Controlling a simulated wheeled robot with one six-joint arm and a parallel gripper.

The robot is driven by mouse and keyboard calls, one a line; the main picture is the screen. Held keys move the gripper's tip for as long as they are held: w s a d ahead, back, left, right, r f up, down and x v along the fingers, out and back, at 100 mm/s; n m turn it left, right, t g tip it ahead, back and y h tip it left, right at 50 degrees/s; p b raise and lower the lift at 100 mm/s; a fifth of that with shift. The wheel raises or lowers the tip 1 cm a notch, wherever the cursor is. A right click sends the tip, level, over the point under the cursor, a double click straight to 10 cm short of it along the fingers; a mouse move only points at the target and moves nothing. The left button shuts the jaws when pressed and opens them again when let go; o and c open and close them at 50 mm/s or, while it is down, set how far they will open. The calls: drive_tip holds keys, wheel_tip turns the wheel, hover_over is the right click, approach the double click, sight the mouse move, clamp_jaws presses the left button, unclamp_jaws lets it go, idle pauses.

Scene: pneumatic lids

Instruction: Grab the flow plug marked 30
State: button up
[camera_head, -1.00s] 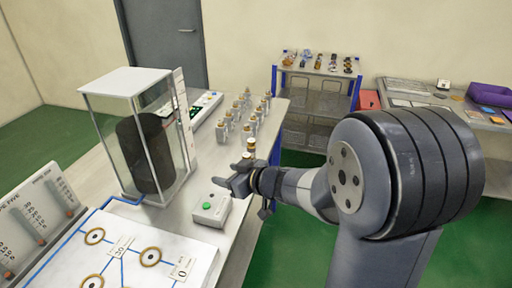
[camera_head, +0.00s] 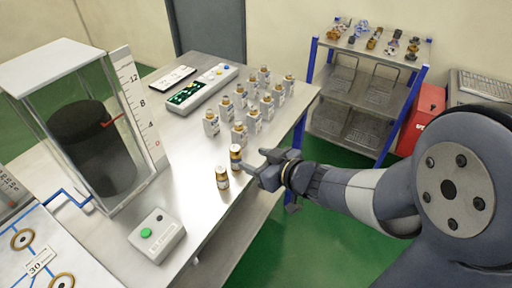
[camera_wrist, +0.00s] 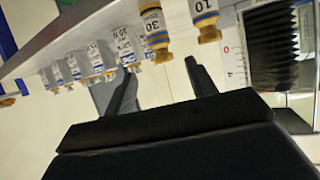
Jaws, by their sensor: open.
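The flow plug marked 30 (camera_wrist: 154,27) shows in the wrist view, upside down, with a yellowish band and brass end. It lies beyond the gap between my open fingers (camera_wrist: 159,70), apart from both. A plug marked 10 (camera_wrist: 203,14) is to its right. In the head view two loose plugs stand upright on the steel table, one farther back (camera_head: 235,157) and one nearer (camera_head: 222,177). Their numbers are too small to read there; the farther seems to be the 30. My gripper (camera_head: 256,169) is empty, just right of them.
A glass cylinder rig (camera_head: 95,140) and a green-button box (camera_head: 157,236) are to the left. A shelf cart (camera_head: 365,90) stands behind right. The table's right edge is under my gripper.

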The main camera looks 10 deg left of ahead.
sight(231, 150)
drive_tip(key=b+x, duration=0.1)
drive_tip(key=x, duration=0.3)
drive_tip(key=shift+w+a+f, duration=0.15)
drive_tip(key=shift+a+f, duration=0.05)
drive_tip(key=shift+a, duration=0.15)
drive_tip(key=shift+x, duration=3)
drive_tip(key=shift+r, duration=0.15)
drive_tip(key=c, duration=1.1)
drive_tip(key=shift+c, duration=0.2)
